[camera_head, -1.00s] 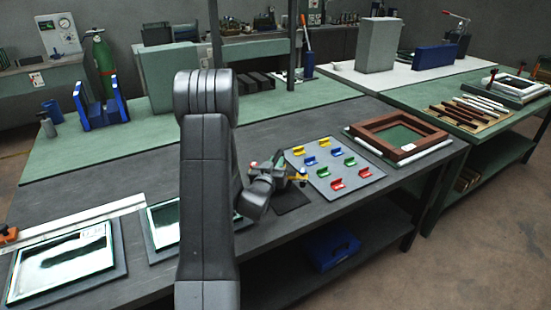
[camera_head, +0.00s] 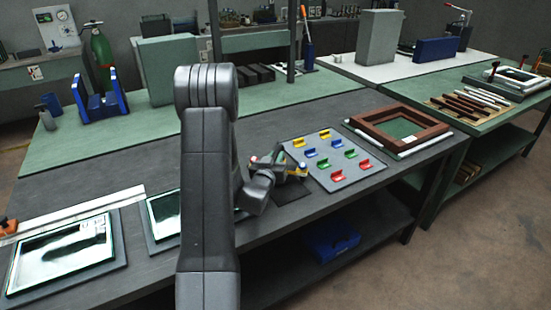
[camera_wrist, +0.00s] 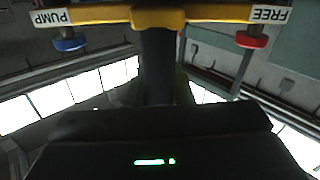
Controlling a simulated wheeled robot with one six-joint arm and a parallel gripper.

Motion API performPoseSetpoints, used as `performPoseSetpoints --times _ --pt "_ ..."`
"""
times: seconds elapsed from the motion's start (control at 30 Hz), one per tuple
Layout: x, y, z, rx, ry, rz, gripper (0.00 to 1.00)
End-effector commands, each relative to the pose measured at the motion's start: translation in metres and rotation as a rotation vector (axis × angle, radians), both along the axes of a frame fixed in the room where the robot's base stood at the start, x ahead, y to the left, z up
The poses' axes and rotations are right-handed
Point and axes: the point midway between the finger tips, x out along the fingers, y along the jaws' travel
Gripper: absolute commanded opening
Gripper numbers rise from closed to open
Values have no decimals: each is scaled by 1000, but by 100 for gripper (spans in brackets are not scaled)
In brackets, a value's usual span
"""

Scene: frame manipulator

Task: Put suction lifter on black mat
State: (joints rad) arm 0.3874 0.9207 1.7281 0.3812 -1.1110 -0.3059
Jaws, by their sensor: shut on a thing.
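My gripper (camera_head: 277,175) is shut on the suction lifter (camera_head: 299,169), which has a yellow bar with red and blue ends. In the wrist view the lifter's yellow bar (camera_wrist: 158,17) crosses the top, with a PUMP label and blue knob on the left and a FREE label and red knob on the right. The black mat (camera_head: 297,191) lies on the dark bench, partly hidden behind my gripper and the lifter. The lifter overlaps the mat's far part in the head view. I cannot tell whether it touches the mat.
A grey board (camera_head: 345,179) with several coloured clips lies just right of the mat. A brown frame (camera_head: 427,137) lies beyond it. Glass panes (camera_head: 62,257) lie at the left. A metal ruler (camera_head: 75,215) lies behind them. A thin post stands at the bench's back.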

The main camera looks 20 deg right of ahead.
Motion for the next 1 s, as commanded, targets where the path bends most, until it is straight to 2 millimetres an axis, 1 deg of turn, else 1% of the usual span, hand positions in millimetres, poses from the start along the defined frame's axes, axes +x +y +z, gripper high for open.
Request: performPoseSetpoints --times 0.07,0.1,0.17,0.2,0.5,0.63,0.77,1.0 --pt "0 0 -1 -1 -1 0 0" --pt "0 0 0 -1 -1 0 26" --pt "0 0 0 -1 -1 0 38" --pt "0 0 0 -1 -1 0 45" --pt "-1 1 -2 1 1 0 45" --pt "-8 7 -3 2 2 1 45" --pt "-24 22 -4 1 2 3 45" --pt "-66 60 -4 -1 0 3 45"
